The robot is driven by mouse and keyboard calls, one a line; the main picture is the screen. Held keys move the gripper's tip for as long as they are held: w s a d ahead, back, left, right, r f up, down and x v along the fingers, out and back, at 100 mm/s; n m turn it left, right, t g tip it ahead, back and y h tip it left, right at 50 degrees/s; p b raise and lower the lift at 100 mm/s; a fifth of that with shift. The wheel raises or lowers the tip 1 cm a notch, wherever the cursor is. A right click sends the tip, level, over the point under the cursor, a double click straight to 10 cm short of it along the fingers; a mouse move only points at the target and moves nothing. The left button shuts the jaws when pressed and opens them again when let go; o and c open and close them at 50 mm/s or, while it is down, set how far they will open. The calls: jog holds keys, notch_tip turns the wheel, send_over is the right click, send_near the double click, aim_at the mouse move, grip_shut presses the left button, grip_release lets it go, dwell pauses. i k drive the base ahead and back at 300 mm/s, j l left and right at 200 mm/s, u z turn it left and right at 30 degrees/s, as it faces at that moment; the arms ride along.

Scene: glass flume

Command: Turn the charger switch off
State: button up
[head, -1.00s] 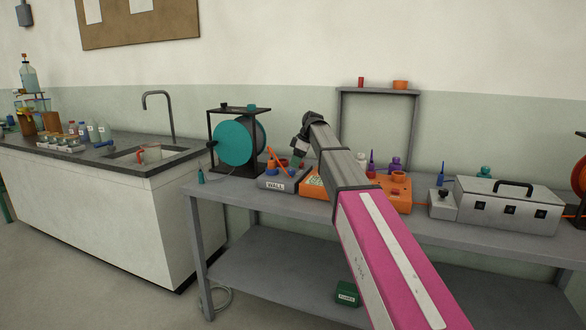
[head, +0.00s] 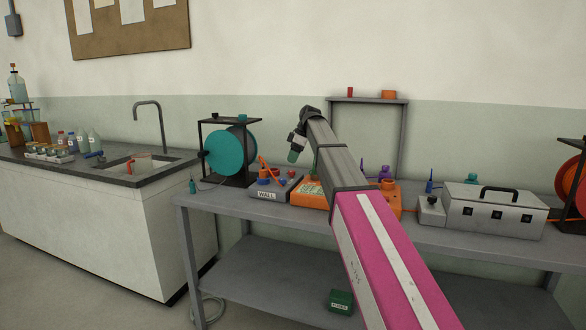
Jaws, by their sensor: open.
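A grey box labelled WALL (head: 267,195) stands on the grey bench, with an orange lever and small red and blue parts on top. Beside it is an orange unit (head: 311,196) with a pale panel, partly hidden behind my arm. No label reading charger is legible, and I cannot tell which part is its switch. My gripper (head: 293,156) hangs at the end of my arm, above the WALL box and the orange unit in the picture. It is small in view, open, with nothing visible in it, and appears apart from both.
A teal reel in a black frame (head: 231,151) stands left of the WALL box. A silver case (head: 490,210) with a black handle and a small grey box (head: 432,211) stand to the right. A grey upright frame (head: 403,135) rises behind. A sink counter (head: 90,220) is at left.

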aim_at(432, 199)
jog(key=k, duration=0.95)
